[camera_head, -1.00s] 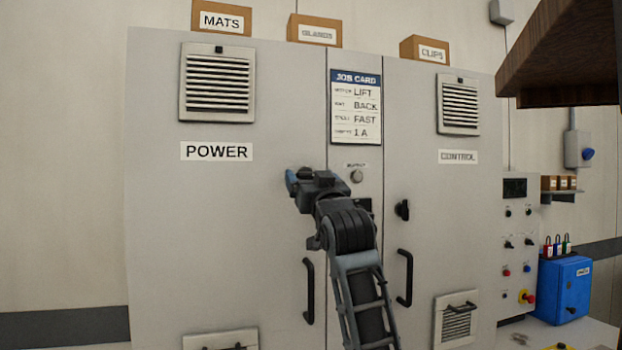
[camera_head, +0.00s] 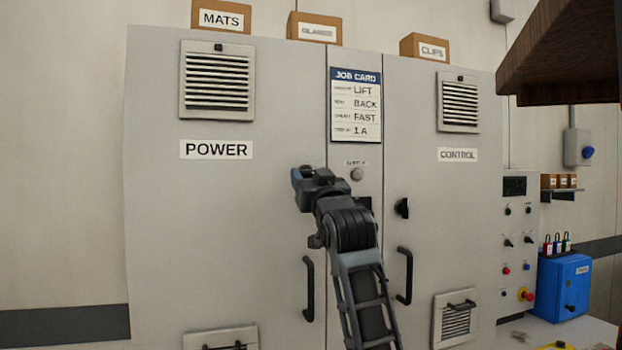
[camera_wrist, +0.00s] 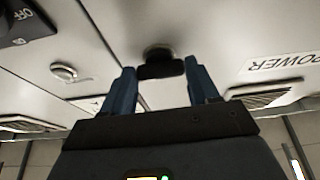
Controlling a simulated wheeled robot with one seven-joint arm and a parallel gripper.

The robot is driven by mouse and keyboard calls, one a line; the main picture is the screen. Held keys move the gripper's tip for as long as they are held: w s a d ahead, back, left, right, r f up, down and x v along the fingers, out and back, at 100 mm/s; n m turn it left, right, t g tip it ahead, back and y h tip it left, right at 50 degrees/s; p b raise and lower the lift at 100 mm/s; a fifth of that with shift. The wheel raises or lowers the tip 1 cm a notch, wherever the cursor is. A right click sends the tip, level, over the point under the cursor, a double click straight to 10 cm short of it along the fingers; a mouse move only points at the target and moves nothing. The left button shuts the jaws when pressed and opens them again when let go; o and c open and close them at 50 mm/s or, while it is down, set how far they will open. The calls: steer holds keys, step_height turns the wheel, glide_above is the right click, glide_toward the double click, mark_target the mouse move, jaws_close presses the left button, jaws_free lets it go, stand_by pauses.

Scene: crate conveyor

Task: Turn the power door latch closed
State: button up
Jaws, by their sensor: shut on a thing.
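The power door (camera_head: 215,240) is the grey cabinet door at left under the POWER label (camera_head: 216,150), and it looks shut. Its latch is hidden behind my gripper (camera_head: 298,176) in the head view. In the wrist view the latch (camera_wrist: 160,67) is a short black bar on a round boss. My gripper's two blue fingers stand on either side of the bar, gripping it. The bar lies crosswise between the fingers in that view. Its exact angle on the door cannot be told from the head view.
The control door has a black latch (camera_head: 402,208) and a handle (camera_head: 404,276). The power door's handle (camera_head: 308,288) is below my gripper, beside my arm. A job card (camera_head: 355,104) and a round knob (camera_head: 356,174) are on the centre panel. A brown overhang (camera_head: 560,60) is at upper right.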

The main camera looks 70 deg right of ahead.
steer(key=shift+n, duration=0.3)
steer(key=n+t+y, duration=0.1)
steer(key=n, duration=0.1)
steer(key=n+t+y, duration=0.1)
steer(key=n, duration=0.2)
steer(key=shift+s+d, duration=0.15)
steer(key=n+y+b, duration=0.1)
steer(key=n, duration=0.2)
steer(key=n+t+y+b, duration=0.1)
steer(key=n+y, duration=0.1)
steer(key=n, duration=0.1)
steer(key=shift+s+n, duration=0.1)
steer(key=shift+n, duration=0.2)
steer(key=n+y, duration=0.1)
steer(key=n, duration=0.1)
steer(key=n+y+b, duration=0.1)
steer(key=n, duration=0.2)
steer(key=shift+d+r+b, duration=0.15)
steer(key=shift+r+b, duration=0.05)
steer(key=shift+b, duration=0.1)
steer(key=n+y, duration=0.1)
steer(key=n, duration=0.1)
steer(key=n+g, duration=0.1)
steer(key=n, duration=0.1)
steer(key=shift+r+n+g+y+b, duration=0.2)
steer(key=shift+n+g+y+b, duration=0.1)
steer(key=shift+y+b, duration=0.1)
steer(key=o, duration=1.1)
steer(key=shift+c, duration=0.2)
